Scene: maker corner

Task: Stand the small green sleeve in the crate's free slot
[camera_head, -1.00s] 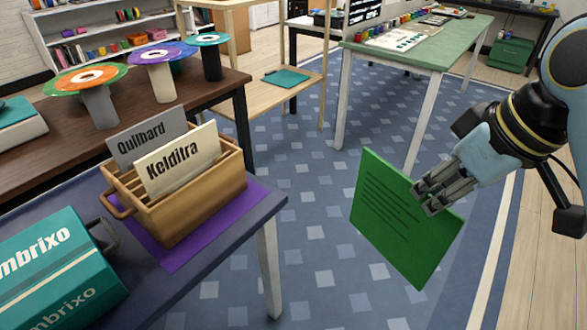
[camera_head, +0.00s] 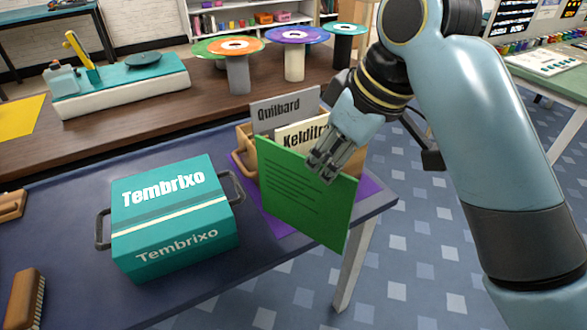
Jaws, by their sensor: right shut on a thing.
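The green sleeve (camera_head: 298,197) is a flat square with dark lines on its face. My right gripper (camera_head: 325,165) is shut on its upper right part and holds it upright, slightly tilted, in front of the crate. The wooden crate (camera_head: 246,147) stands on a purple mat (camera_head: 268,208) on the table. It holds a grey sleeve marked Quilbard (camera_head: 283,108) and a cream sleeve marked Kelditra (camera_head: 300,134). The green sleeve and my gripper hide most of the crate's front and its slots. I cannot tell whether the sleeve touches the crate. My left gripper is not in view.
A teal Tembrixo box (camera_head: 172,215) with side handles stands left of the crate. A brush (camera_head: 26,298) lies at the table's left front. A brown bench (camera_head: 140,128) behind carries round-topped spool stands (camera_head: 296,60) and a teal-topped device (camera_head: 120,82).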

